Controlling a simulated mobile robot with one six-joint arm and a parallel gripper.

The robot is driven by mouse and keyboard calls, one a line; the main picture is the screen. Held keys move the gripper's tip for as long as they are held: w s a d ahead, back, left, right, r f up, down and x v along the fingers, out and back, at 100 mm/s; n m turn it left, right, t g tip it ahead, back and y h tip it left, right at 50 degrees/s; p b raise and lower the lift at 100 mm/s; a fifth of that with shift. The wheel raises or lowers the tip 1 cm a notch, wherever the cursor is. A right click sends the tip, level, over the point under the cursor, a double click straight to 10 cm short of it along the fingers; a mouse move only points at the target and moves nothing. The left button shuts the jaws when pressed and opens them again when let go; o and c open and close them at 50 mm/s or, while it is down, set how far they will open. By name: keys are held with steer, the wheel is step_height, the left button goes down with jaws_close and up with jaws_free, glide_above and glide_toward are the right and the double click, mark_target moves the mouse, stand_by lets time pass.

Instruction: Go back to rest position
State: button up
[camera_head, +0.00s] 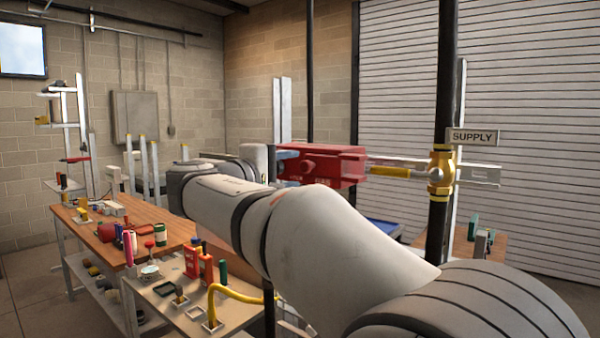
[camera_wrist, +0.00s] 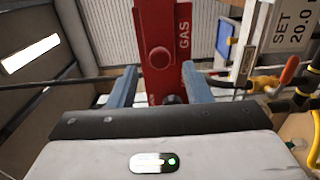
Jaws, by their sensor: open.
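My arm reaches from the lower right to the middle of the head view. My gripper (camera_head: 284,166) is at its far end, beside a red block-like fixture (camera_head: 325,165). In the wrist view my gripper (camera_wrist: 160,92) has its two blue fingers spread apart. The red fixture, marked GAS, shows between and beyond them (camera_wrist: 160,30). A gap shows on at least part of the fixture's sides; I cannot tell whether a finger touches it. My arm hides part of the gripper in the head view.
A yellow-handled valve (camera_head: 438,174) sits on a black vertical pipe (camera_head: 445,80) under a SUPPLY sign (camera_head: 473,136). A wooden workbench (camera_head: 180,222) with several tools and a lower cart (camera_head: 238,312) with bottles stand left of my arm. A SET sign (camera_wrist: 292,25) is at right in the wrist view.

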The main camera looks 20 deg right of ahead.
steer(key=shift+v, duration=1.05)
steer(key=s+d+f+g+y, duration=0.1)
steer(key=s+d+f+y, duration=0.1)
steer(key=f, duration=0.4)
steer(key=s+d+f+g+y, duration=0.1)
steer(key=s+f+y, duration=0.1)
steer(key=f, duration=0.3)
steer(key=s+a+f+m+g+y, duration=0.2)
steer(key=s+f+y, duration=0.3)
steer(key=s+f, duration=0.4)
steer(key=s+a+f+m+g+y, duration=0.3)
steer(key=s+f+y, duration=0.3)
steer(key=f, duration=1.1)
steer(key=s+a+m, duration=0.1)
steer(key=s, duration=0.3)
steer(key=shift+s+f+p, duration=0.25)
steer(key=shift+p, duration=0.15)
